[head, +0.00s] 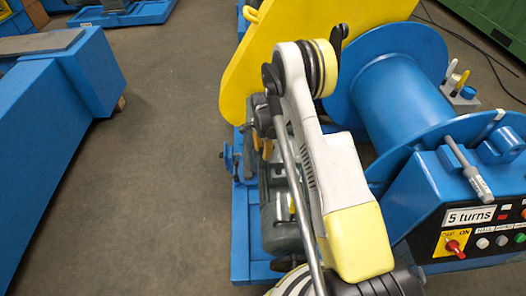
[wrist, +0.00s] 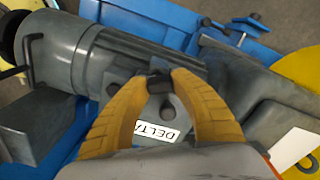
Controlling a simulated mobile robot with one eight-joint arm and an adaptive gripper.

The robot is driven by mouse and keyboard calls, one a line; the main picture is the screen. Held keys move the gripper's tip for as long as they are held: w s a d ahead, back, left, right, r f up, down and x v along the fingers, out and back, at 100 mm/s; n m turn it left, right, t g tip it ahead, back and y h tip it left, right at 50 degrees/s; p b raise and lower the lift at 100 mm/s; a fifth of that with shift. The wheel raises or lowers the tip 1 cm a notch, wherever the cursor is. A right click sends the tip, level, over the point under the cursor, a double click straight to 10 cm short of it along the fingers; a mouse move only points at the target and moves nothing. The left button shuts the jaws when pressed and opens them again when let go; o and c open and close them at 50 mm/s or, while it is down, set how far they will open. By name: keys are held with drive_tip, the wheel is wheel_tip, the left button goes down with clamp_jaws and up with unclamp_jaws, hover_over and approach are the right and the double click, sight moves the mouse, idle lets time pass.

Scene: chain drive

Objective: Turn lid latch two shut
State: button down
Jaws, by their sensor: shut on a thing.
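My gripper (wrist: 160,76) has two ribbed yellow-orange fingers. They are closed around a small dark piece (wrist: 159,83), which appears to be a lid latch; I cannot read a number on it. In the head view my white arm covers most of the grip.
A grey ribbed motor (wrist: 85,55) lies to the left in the wrist view, with a grey housing (wrist: 250,75) to the right. In the head view, a yellow guard (head: 240,70), a blue drum (head: 400,95) and a control box (head: 440,185) stand close by. Open floor (head: 150,190) lies left.

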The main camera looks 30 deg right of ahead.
sight(262, 151)
drive_tip(key=n, duration=0.5)
drive_tip(key=shift+s+a+n, duration=0.1)
drive_tip(key=shift+n, duration=0.2)
drive_tip(key=n, duration=0.4)
drive_tip(key=shift+n, duration=0.3)
drive_tip(key=shift+s, duration=0.1)
drive_tip(key=c, duration=1.1)
unclamp_jaws()
drive_tip(key=shift+o, duration=0.2)
drive_tip(key=shift+r, duration=0.1)
wheel_tip(262, 151, up, 12)
drive_tip(key=shift+a, duration=0.1)
